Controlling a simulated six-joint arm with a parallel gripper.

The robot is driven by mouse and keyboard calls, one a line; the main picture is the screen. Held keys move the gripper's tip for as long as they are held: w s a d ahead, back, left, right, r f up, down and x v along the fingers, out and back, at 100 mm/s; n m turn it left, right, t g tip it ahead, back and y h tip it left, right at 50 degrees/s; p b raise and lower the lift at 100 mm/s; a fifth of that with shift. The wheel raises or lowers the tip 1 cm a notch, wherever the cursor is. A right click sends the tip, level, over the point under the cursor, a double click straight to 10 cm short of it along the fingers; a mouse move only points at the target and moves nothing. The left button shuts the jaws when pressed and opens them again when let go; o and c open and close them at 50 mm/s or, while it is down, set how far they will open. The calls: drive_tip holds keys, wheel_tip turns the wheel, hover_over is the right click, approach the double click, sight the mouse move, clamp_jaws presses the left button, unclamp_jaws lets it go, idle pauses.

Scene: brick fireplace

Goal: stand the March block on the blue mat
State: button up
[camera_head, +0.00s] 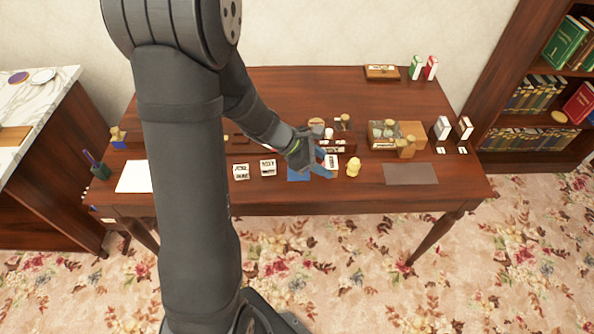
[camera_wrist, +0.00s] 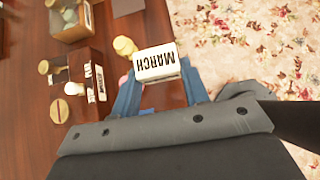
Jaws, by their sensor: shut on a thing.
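The March block (camera_wrist: 156,62) is a white block with black lettering, and MARCH reads upside down in the wrist view. My gripper (camera_wrist: 158,82) is shut on it, with one blue finger on each side. In the head view the block (camera_head: 331,161) is at the tips of my gripper (camera_head: 326,166), over the middle of the desk. The blue mat (camera_head: 297,175) lies just left of the block, partly hidden by my gripper. I cannot tell how high the block is above the desk.
Two white lettered blocks (camera_head: 241,171) (camera_head: 268,168) stand left of the mat. A pale yellow figure (camera_head: 353,167) is close right of the March block. A grey mat (camera_head: 410,174) lies further right. A glass-topped box (camera_head: 383,134) and wooden items stand behind.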

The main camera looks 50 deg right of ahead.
hover_over(291, 173)
wheel_tip(291, 173, down, 7)
drive_tip(key=shift+r, duration=0.1)
drive_tip(key=shift+d+f, duration=0.1)
drive_tip(key=shift+f, duration=1.9)
drive_tip(key=shift+f, duration=0.15)
drive_tip(key=o, duration=1)
drive_tip(key=shift+c, duration=0.2)
drive_tip(key=shift+r, duration=0.2)
drive_tip(key=v, duration=1.2)
